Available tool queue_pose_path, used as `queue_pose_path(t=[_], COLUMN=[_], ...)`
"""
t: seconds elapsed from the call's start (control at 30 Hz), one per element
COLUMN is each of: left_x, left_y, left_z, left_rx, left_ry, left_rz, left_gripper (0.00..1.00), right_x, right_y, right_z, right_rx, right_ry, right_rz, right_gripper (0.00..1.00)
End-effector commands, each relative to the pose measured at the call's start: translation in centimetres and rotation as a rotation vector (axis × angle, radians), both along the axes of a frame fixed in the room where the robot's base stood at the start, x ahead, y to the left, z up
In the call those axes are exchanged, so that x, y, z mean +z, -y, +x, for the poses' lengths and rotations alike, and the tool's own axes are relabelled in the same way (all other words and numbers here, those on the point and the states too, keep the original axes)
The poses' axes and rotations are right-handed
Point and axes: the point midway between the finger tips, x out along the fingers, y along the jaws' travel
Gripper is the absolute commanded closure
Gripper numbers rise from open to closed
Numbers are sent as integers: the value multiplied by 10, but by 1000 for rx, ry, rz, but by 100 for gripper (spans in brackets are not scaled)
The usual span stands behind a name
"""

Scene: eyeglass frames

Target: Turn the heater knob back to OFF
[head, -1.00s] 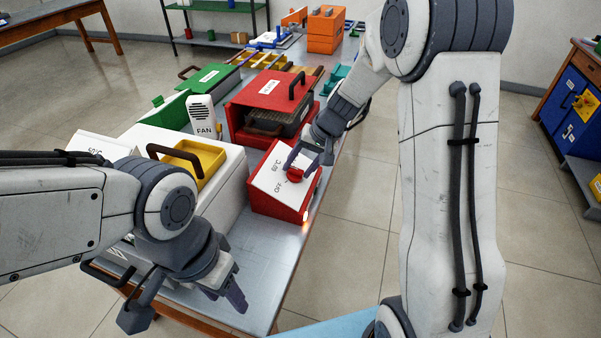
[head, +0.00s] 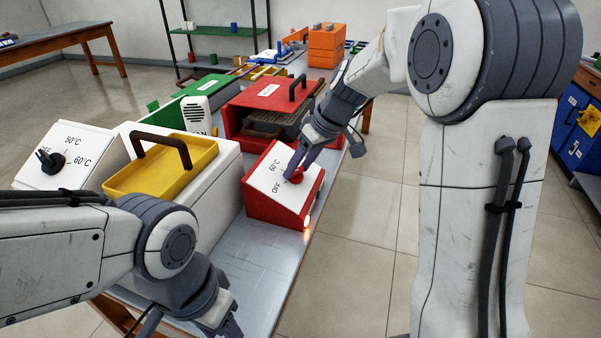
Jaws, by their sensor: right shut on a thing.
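The red heater box (head: 274,212) stands on the metal table, with a white sloped face (head: 266,183) marked 60°C and OFF. Its red knob (head: 297,178) sits at the right of this face, partly hidden by my fingers. My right gripper (head: 293,168) reaches down from the upper right and is shut on the red knob. The knob's pointer direction is hard to make out. A small light (head: 306,222) glows at the box's lower right corner. My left gripper (head: 228,328) hangs low over the table's near part, cut by the lower edge; its jaw opening is unclear.
A white box with a black knob (head: 52,161) stands at left, marked 50°C and 60°C. Beside it, a yellow tray (head: 165,170) rests on a white box. Behind the heater is a red case (head: 262,97). The metal table (head: 262,262) is bare in front of the heater.

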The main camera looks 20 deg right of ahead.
Motion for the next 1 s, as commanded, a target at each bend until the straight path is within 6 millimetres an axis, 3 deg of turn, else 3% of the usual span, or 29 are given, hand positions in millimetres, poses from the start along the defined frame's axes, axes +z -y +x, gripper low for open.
queue_pose_path(t=[0.3, 0.8, 0.83, 0.9, 1.0], left_x=[-11, -11, -11, -11, -11], left_y=[0, 0, 0, 0, 0], left_z=[0, 0, 0, 0, 0], left_rx=[0, 0, 0, 0, 0], left_ry=[0, 0, 0, 0, 0], left_rz=[0, 0, 0, 0, 0], left_gripper=[50, 50, 50, 50, 50], right_x=[2, 2, 2, 2, 1], right_y=[-5, -5, -5, -4, -2], right_z=[-1, -2, -2, -2, -2], right_rx=[98, 113, 113, 111, 110], right_ry=[38, 42, 42, 42, 41], right_rz=[-15, -19, -19, -20, -22], right_gripper=[98, 98, 35, 18, 18])
